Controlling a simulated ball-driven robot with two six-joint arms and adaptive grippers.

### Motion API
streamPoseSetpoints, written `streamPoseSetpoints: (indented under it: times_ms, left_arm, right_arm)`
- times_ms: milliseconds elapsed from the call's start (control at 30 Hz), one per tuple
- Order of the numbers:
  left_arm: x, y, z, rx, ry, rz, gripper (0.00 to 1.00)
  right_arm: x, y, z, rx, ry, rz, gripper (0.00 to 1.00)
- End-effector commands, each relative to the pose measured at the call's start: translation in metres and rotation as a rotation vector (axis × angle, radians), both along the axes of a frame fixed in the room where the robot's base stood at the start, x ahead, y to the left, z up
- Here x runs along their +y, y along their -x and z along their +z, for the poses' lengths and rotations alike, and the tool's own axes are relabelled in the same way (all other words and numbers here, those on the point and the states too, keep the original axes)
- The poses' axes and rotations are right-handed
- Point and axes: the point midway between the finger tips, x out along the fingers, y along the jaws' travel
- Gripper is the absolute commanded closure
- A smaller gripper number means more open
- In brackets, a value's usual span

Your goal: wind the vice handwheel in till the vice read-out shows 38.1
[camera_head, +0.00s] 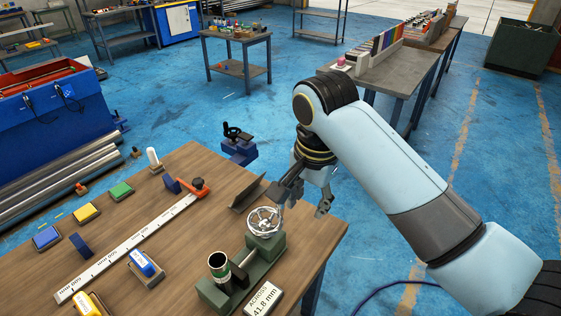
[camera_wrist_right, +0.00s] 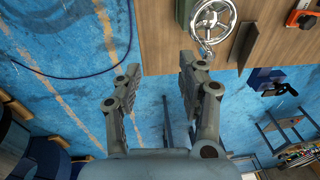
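The green vice (camera_head: 272,250) sits at the near right corner of the wooden bench, with a silver spoked handwheel (camera_head: 263,220) at its far end. The read-out (camera_head: 264,299) shows ACROSS 41.8 mm. My right gripper (camera_head: 307,198) is open and empty just right of the handwheel, past the bench edge. In the wrist view, the handwheel (camera_wrist_right: 214,20) lies beyond the right-hand finger of my open gripper (camera_wrist_right: 160,68), not between the fingers. My left gripper is out of view.
A dark tilted plate (camera_head: 248,191) stands on the bench just behind the handwheel. A white ruler (camera_head: 125,250) with an orange end piece (camera_head: 195,190) lies to the left, among several coloured blocks. Blue floor is open right of the bench.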

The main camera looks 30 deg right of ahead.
Motion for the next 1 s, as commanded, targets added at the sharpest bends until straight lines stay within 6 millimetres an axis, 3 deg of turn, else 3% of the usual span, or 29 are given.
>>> streamPoseSetpoints:
  times_ms: [33, 100, 300, 567, 1000]
  left_arm:
    - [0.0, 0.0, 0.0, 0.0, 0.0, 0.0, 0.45]
    - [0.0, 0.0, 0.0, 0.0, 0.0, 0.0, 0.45]
    - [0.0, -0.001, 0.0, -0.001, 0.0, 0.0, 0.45]
    - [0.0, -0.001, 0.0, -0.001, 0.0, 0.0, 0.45]
    - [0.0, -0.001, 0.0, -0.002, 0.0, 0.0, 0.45]
  right_arm:
    - [0.001, -0.022, 0.005, 0.013, -0.022, -0.133, 0.6]
    - [0.002, -0.044, 0.01, 0.039, -0.047, -0.321, 0.6]
    - [0.006, -0.077, 0.024, 0.087, -0.077, -0.646, 0.6]
    - [0.006, -0.082, 0.014, 0.096, -0.08, -0.705, 0.6]
    - [0.006, -0.082, -0.038, 0.094, -0.079, -0.703, 0.6]
